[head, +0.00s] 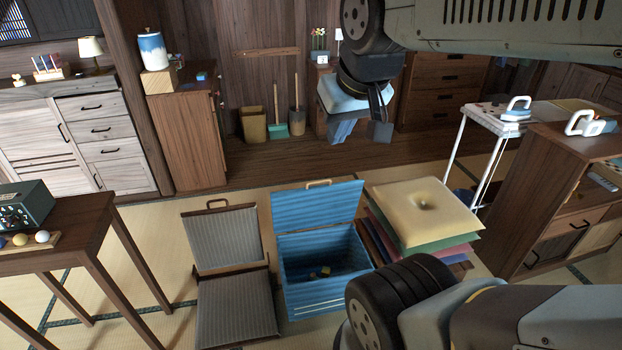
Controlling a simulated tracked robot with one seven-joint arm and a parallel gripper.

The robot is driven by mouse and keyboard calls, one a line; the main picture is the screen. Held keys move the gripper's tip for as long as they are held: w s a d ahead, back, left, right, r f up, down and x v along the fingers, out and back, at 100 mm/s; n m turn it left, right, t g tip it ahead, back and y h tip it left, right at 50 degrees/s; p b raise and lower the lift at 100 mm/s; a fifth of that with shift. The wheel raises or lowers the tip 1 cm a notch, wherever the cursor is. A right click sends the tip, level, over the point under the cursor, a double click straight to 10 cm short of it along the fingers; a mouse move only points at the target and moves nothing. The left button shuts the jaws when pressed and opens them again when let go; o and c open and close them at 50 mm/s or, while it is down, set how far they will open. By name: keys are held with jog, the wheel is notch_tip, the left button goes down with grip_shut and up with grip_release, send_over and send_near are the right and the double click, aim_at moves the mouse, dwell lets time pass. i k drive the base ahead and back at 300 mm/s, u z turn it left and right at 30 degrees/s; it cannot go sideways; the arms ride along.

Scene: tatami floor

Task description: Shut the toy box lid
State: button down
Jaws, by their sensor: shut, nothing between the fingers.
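The blue toy box (300,296) stands on the tatami floor near the middle of the head view. Its lid (317,217) is open and stands up at the back of the box, with a small wooden handle at its top edge. A few small light-coloured objects (321,272) lie on the dark inside floor of the box. My gripper (359,133) hangs above and behind the lid in the picture, apart from it. It is shut and empty. My own arm covers part of the lower right and upper right of the view.
A stack of cushions (424,208) stands close on the right of the box. A grey legless floor chair (236,309) stands close on the left. A wooden table (60,237) is farther left. A white-legged table (463,143) and a wooden cabinet (522,205) stand to the right.

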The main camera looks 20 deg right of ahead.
aim_at(293, 210)
jog(key=z, duration=0.1)
jog(key=k, duration=0.15)
jog(key=z, duration=0.25)
jog(key=i, duration=1)
jog(key=u, duration=0.05)
